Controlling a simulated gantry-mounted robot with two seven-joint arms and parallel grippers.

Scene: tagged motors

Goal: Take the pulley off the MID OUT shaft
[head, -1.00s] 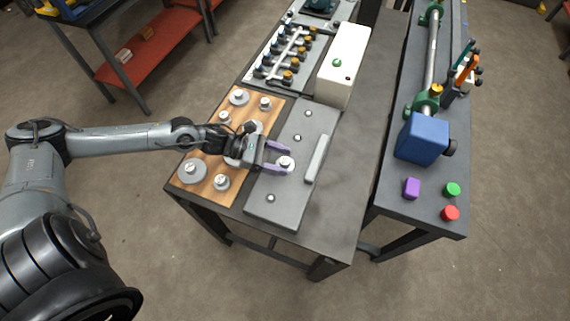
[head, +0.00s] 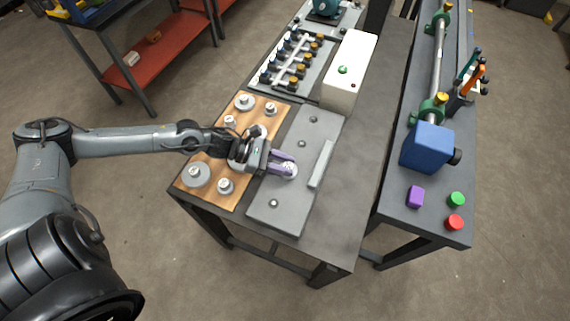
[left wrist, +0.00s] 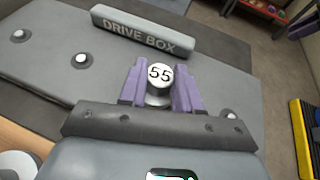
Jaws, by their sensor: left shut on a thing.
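A small grey pulley with a white cap marked 55 (left wrist: 159,82) is at one of the shaft positions in the row on the grey drive box plate (left wrist: 45,78). It also shows in the head view (head: 290,171). My left gripper (head: 288,164) has its purple fingers on both sides of the pulley and is shut on it, low over the plate. Whether the pulley still sits on its shaft is hidden. Bare shaft ends show on either side of it, such as one nearer the front (head: 274,203). No MID OUT label is readable.
A wooden board (head: 213,194) with several grey pulleys lies left of the plate. A raised DRIVE BOX label bar (head: 321,164) stands along the plate's right side. A white box (head: 349,72) stands behind. The table right of the plate is bare.

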